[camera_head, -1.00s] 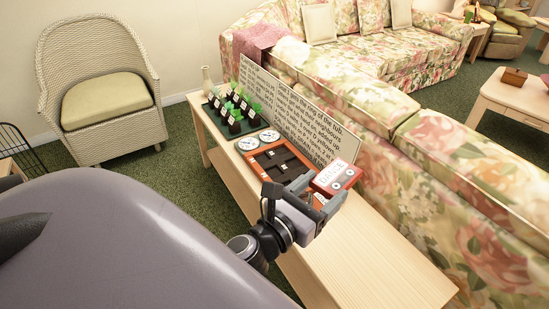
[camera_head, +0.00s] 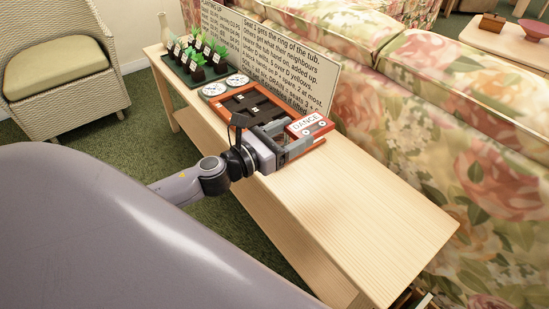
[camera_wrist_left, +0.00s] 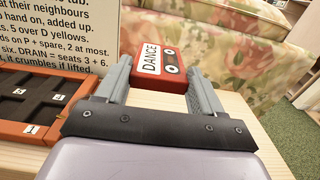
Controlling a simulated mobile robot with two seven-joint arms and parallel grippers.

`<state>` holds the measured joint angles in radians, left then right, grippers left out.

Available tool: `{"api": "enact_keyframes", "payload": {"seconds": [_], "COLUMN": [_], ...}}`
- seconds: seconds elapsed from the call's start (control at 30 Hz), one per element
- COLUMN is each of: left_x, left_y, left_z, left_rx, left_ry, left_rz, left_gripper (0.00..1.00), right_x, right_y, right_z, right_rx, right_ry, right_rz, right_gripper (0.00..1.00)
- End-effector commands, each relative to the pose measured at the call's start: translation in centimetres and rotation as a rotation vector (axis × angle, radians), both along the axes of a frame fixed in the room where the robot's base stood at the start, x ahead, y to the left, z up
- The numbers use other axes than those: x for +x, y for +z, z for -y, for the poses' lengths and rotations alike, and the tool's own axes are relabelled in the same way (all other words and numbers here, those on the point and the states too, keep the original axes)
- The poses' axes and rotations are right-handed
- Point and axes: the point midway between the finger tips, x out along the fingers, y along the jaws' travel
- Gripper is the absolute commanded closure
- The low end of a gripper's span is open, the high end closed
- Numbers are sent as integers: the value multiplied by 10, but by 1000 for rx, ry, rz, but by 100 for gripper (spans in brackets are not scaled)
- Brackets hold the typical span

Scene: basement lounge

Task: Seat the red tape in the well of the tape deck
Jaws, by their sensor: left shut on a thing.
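The red tape (camera_head: 308,125), a flat red block with a white DANCE label and two round marks, is between the fingers of my left gripper (camera_head: 303,133), which is shut on it. In the left wrist view the tape (camera_wrist_left: 157,68) sits at the fingertips, label up. An orange-rimmed tray (camera_head: 222,114) with dark, numbered recesses lies just left of the gripper. I cannot tell whether it is the tape deck. The gripper hides its near right part. The tape is by the tray's right end; its height above the table is unclear. My right gripper is not in view.
Two round white dials (camera_head: 237,81) and a tray of potted plants (camera_head: 198,51) lie farther back on the wooden table (camera_head: 370,215). A text board (camera_head: 283,62) stands behind the tray, before the floral sofa (camera_head: 475,130). The table's near right part is clear.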

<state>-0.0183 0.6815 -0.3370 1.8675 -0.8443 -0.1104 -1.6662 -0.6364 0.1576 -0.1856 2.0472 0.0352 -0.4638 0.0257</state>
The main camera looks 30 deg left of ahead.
Motion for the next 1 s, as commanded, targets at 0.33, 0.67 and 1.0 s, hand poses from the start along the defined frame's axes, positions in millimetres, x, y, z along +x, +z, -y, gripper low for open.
{"api": "enact_keyframes", "payload": {"seconds": [0.33, 0.67, 1.0], "left_x": [0, 0, 0], "left_y": [-96, -128, -169], "left_z": [0, 0, 0], "left_rx": [-4, 1, 0], "left_ry": [4, 1, 2], "left_rz": [-1, 1, 1], "left_gripper": [64, 64, 64], "right_x": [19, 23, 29], "right_y": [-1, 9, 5], "right_z": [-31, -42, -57], "right_rx": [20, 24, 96], "right_ry": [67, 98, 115], "right_rz": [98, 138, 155], "right_gripper": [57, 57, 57]}}
